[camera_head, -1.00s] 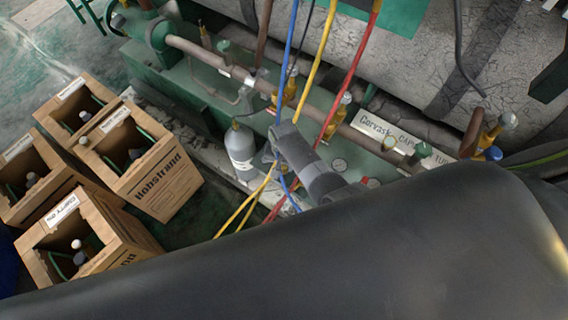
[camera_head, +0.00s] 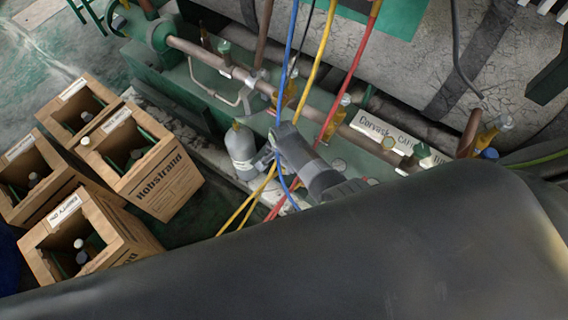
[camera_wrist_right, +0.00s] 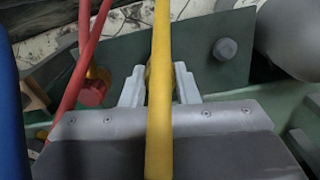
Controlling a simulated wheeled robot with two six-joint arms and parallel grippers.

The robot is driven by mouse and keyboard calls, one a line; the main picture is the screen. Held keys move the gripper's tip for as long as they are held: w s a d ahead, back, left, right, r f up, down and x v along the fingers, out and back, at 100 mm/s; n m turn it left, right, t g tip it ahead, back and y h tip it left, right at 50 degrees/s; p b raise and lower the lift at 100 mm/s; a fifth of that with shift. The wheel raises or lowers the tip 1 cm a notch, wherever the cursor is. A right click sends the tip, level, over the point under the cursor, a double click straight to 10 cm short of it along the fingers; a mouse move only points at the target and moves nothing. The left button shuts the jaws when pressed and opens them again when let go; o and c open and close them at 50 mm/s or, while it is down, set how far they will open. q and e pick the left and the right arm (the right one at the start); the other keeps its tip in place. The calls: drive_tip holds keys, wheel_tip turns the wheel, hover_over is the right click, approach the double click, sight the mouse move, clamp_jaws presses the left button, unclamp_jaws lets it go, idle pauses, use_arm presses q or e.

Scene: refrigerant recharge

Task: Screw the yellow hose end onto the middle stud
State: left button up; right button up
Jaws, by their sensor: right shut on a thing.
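The yellow hose (camera_head: 323,45) hangs from the top in the head view, passes by my right gripper (camera_head: 268,152) and runs on down to the left. In the right wrist view the yellow hose (camera_wrist_right: 160,110) runs straight up the middle, over my right gripper (camera_wrist_right: 158,84). The fingers are shut on the yellow hose end, which is mostly hidden behind the hose. A dark green plate (camera_wrist_right: 195,40) lies beyond the fingertips, with one grey stud (camera_wrist_right: 226,50) to their right. The middle stud cannot be made out. My left gripper is out of view.
A blue hose (camera_head: 287,70) and a red hose (camera_head: 352,75) hang beside the yellow one. A grey cylinder (camera_head: 240,146) stands just left of my gripper. A red fitting (camera_wrist_right: 92,92) shows left of the fingers. Open cardboard boxes (camera_head: 160,182) stand at left.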

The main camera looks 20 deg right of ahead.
drive_tip(key=shift+m, duration=0.4)
drive_tip(key=shift+s, duration=0.1)
drive_tip(key=shift+m, duration=1.2)
drive_tip(key=o, duration=0.5)
drive_tip(key=shift+f+m, duration=0.1)
drive_tip(key=shift+m, duration=0.3)
drive_tip(key=o, duration=0.5)
